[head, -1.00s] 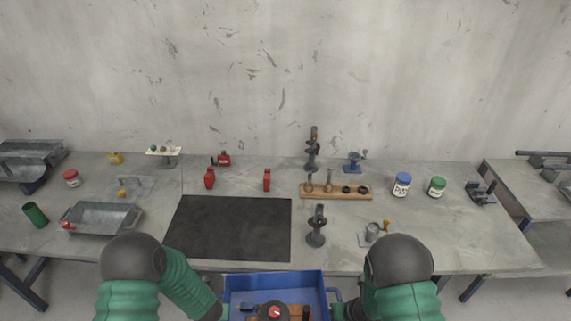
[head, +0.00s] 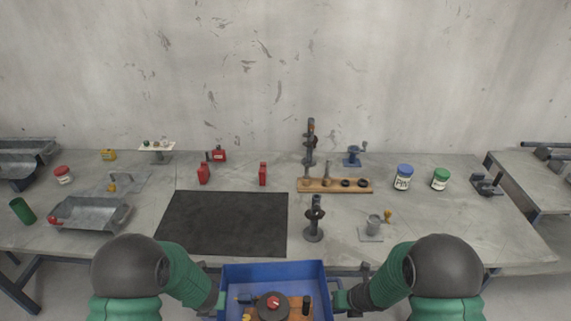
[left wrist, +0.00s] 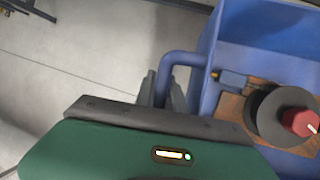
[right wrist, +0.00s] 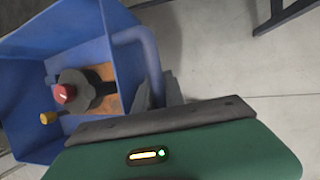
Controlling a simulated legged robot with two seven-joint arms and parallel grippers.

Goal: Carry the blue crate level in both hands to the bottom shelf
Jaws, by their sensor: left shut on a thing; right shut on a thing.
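The blue crate (head: 273,270) is at the bottom middle of the head view, in front of the bench edge. It holds a wooden board (left wrist: 232,105) with a dark round part topped by a red knob (head: 273,301). My left gripper (left wrist: 160,88) is shut on the crate's left side handle (left wrist: 178,60). My right gripper (right wrist: 158,90) is shut on the right side handle (right wrist: 140,40). In the head view the crate looks about level, both sides at similar height. The crate's lower part is cut off by the frame. No bottom shelf can be made out.
The grey bench (head: 420,235) spans the view behind the crate. Bare floor shows in both wrist views.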

